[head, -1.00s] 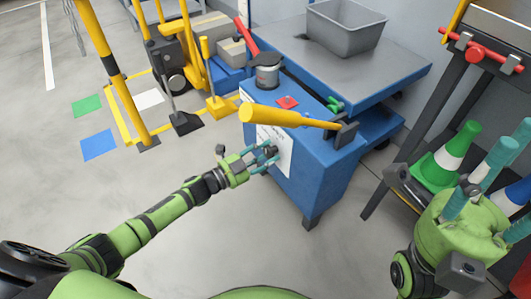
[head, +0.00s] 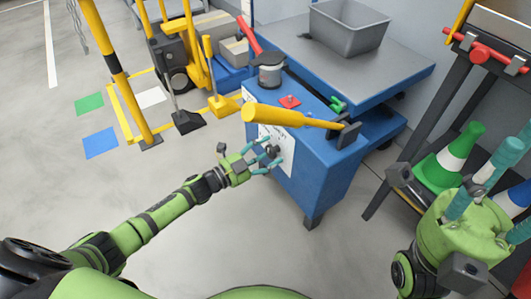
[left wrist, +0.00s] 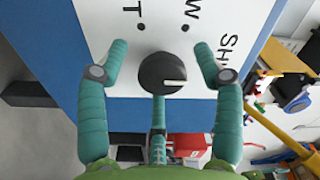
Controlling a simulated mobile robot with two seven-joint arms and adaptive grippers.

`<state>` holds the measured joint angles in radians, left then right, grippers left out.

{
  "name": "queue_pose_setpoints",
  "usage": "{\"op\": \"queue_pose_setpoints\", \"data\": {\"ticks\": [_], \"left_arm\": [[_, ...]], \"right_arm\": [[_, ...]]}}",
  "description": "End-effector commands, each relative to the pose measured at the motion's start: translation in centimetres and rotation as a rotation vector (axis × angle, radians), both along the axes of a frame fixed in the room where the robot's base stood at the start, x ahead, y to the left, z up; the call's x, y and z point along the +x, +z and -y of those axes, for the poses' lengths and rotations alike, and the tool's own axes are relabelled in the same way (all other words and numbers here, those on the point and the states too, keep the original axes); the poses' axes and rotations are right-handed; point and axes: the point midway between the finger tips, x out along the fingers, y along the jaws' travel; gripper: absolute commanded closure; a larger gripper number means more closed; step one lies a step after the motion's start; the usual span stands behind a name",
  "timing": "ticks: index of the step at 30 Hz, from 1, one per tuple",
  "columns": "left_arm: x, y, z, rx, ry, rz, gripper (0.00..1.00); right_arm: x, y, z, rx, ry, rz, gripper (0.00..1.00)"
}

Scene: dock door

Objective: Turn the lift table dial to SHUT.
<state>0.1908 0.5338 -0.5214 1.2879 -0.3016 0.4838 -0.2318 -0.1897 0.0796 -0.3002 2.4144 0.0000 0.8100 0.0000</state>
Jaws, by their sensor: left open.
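The lift table (head: 315,170) is blue, with a white label plate (head: 283,158) on its near side. A round dark dial (left wrist: 163,73) sits on that plate in the left wrist view. Its pale mark points right, to the side where the letters "SH" (left wrist: 228,50) show; I cannot tell if it lines up exactly. My left gripper (head: 271,155) is open at the dial, its teal fingers on either side of it and apart from it in the left wrist view (left wrist: 162,65). The rest of the "SH" word is hidden by a finger. My right gripper (head: 487,190) stands open and empty at the right.
A yellow handle (head: 275,116) sticks out above the plate. A grey bin (head: 347,27) stands on the table top. A red button (head: 289,102) is on the blue housing.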

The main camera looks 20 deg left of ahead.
Motion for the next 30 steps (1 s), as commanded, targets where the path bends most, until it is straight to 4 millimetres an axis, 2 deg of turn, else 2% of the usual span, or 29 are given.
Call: {"op": "queue_pose_setpoints", "data": {"ticks": [5, 15, 21, 30], "left_arm": [[-0.9, 0.0, -0.6, -0.001, -0.001, 0.0, 0.33], [-6.3, -0.1, -4.8, 0.003, 0.0, -0.004, 0.33], [-8.7, 0.0, -6.7, 0.001, 0.001, -0.003, 0.33], [-9.5, 0.1, -7.4, 0.001, 0.001, 0.0, 0.33]], "right_arm": [[0.0, 0.0, 0.0, -0.004, 0.0, 0.002, 0.6], [0.0, 0.0, 0.0, -0.006, 0.001, -0.001, 0.6], [0.0, -0.1, 0.0, -0.006, 0.001, -0.001, 0.6], [0.0, -0.1, 0.0, -0.006, 0.001, -0.002, 0.6]]}}
